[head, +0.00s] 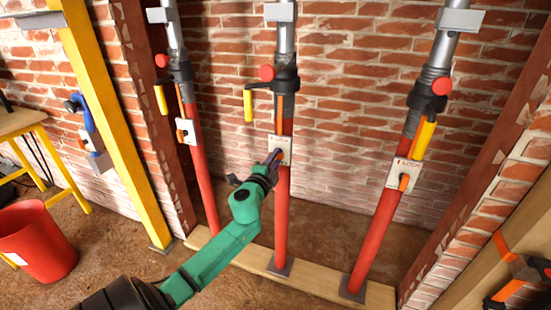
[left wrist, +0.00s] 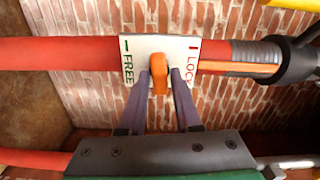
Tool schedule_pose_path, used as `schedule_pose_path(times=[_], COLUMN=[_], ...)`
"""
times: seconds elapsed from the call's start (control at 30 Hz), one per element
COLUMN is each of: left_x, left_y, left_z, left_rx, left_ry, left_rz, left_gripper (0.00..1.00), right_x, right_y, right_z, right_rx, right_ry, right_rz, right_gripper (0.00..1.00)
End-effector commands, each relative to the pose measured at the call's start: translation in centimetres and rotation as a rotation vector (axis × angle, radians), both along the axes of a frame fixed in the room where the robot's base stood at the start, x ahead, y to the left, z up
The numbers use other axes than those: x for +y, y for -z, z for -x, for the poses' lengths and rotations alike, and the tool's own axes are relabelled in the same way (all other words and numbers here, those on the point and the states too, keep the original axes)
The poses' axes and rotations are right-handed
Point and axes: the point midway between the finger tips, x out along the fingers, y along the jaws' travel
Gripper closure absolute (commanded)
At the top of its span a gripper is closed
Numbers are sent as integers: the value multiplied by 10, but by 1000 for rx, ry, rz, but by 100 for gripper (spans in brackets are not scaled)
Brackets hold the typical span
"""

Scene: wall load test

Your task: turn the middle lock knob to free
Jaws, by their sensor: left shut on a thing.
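The middle prop is a red post (head: 282,215) with a white plate (head: 285,143). In the left wrist view the plate (left wrist: 132,50) reads FREE at its left end and LOCK at its right end. The orange middle lock knob (left wrist: 159,80) stands out from the plate between the two marks; which mark it points to, I cannot tell. My left gripper (left wrist: 160,88) is shut on the knob, one finger on each side. In the head view the left gripper (head: 271,160) reaches the plate from the lower left and hides most of the knob. My right gripper is out of view.
Similar props with plates and orange knobs stand at the left (head: 204,180) and right (head: 378,235). Yellow handles hang above the plates. A wooden beam (head: 240,256) runs along the floor. A yellow post (head: 115,130), a red bucket (head: 38,245) and a table are left.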

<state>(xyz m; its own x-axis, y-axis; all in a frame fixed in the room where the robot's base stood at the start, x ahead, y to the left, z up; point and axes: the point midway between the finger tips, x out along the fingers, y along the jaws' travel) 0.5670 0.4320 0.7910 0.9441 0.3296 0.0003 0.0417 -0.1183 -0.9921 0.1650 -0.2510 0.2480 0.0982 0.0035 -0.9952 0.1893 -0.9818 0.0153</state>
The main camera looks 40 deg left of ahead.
Motion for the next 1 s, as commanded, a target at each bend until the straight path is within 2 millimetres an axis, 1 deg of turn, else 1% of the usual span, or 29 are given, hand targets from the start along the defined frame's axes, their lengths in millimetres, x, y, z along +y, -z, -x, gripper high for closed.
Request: schedule_pose_path(times=[0.1, 0.33, 0.8, 0.83, 0.87, 0.9, 1.0], left_x=[0, -1, -1, -1, -1, -1, 0], left_y=[2, 2, 3, 3, 3, 3, 2], left_z=[0, 0, 0, 0, 0, 0, 0], left_rx=[23, 45, 50, 50, 50, 50, 49], left_ry=[0, 1, 1, 1, 1, 1, 0], left_rz=[-56, -119, -134, -134, -134, -134, -133], left_gripper=[100, 100, 100, 64, 53, 48, 48], right_x=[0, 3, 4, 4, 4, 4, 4], right_y=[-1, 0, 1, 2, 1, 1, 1], right_z=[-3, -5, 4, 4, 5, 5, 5], right_rx=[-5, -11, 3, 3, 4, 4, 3], right_ry=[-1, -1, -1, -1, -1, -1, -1], right_rz=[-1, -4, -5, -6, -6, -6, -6], right_gripper=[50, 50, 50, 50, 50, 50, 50])
